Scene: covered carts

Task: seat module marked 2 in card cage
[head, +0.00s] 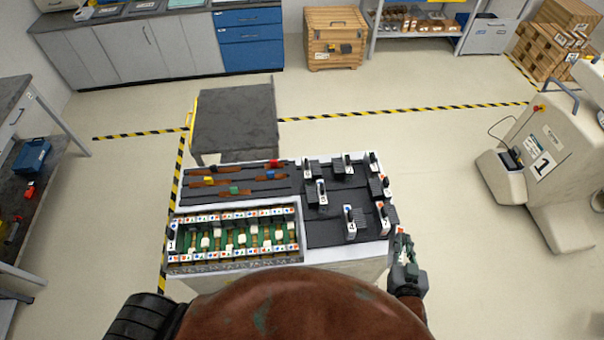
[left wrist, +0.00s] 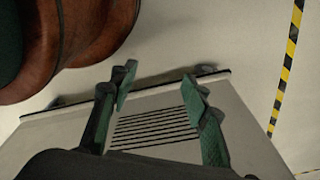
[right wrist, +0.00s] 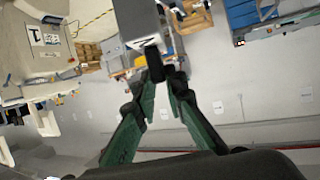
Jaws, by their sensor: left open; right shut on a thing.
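The card cage (head: 236,265) fills the front left of the cart top, with green boards and white blocks inside; a module marked 1 (head: 171,238) stands at its left end. My right gripper (head: 402,243) is beside the cart's right edge. In the right wrist view (right wrist: 160,88) its fingers are shut on the black handle of a grey module (right wrist: 140,18). Its label carries a dark mark that I cannot read surely; the head view hardly shows this module. My left gripper (left wrist: 160,90) is open and empty in the left wrist view, over a pale slotted panel.
Several modules with black handles, such as this one (head: 349,222), stand on the dark mat (head: 325,232) right of the cage. Coloured tools (head: 235,190) lie behind the cage.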

